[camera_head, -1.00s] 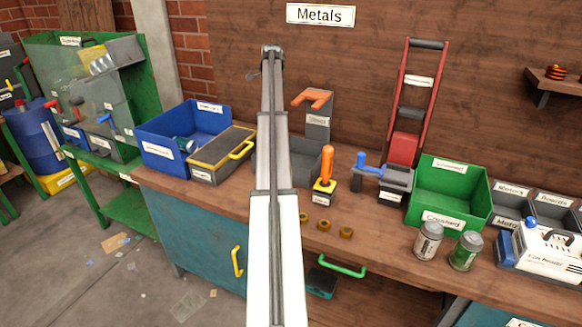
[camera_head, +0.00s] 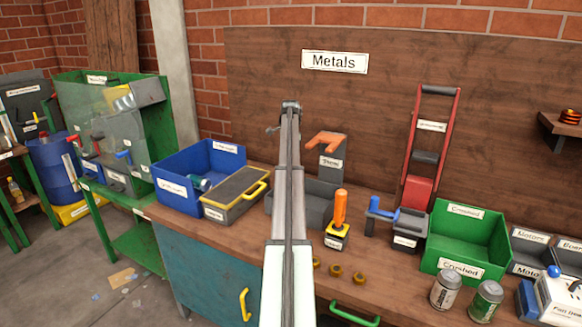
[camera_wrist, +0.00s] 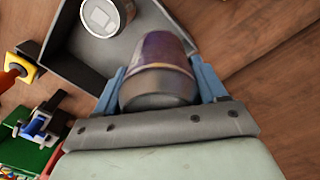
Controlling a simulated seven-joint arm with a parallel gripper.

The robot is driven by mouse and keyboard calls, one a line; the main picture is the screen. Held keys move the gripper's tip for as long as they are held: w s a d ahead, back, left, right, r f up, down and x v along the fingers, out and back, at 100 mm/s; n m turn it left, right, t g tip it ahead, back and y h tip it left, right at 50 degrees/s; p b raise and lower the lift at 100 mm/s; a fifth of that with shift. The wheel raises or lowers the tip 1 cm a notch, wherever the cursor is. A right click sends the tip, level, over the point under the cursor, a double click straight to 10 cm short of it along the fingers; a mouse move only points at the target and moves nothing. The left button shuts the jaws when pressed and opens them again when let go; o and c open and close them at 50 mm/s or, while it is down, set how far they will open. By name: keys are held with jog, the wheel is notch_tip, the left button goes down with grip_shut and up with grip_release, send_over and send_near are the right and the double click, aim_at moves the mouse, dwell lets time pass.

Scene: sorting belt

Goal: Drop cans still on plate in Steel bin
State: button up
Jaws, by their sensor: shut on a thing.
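My gripper (camera_wrist: 163,92) shows in the wrist view, its two blue fingers shut on a purple can (camera_wrist: 165,52) with a grey end. A grey open bin (camera_wrist: 62,68) lies below and beyond the held can, with another can (camera_wrist: 100,16) inside it. In the head view a grey bin (camera_head: 318,212) stands partly behind my arm; its inside is mostly hidden. My gripper and the held can cannot be made out there. A silver-and-dark can (camera_head: 446,290) and a green can (camera_head: 486,301) stand on the bench at right. I cannot read a Steel label.
A green Crushed bin (camera_head: 447,268) stands behind the two cans. A blue bin (camera_head: 172,190) and a yellow-rimmed grey box (camera_head: 222,214) are at left. An orange-handled lever (camera_head: 340,212), a blue-handled press (camera_head: 381,213) and a red-framed device (camera_head: 409,150) stand along the bench.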

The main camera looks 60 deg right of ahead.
jog(key=shift+f, duration=1.95)
jog(key=shift+f, duration=0.65)
jog(key=o, duration=1)
jog(key=shift+r, duration=0.1)
notch_tip(320, 180, up, 13)
jog(key=shift+r, duration=0.1)
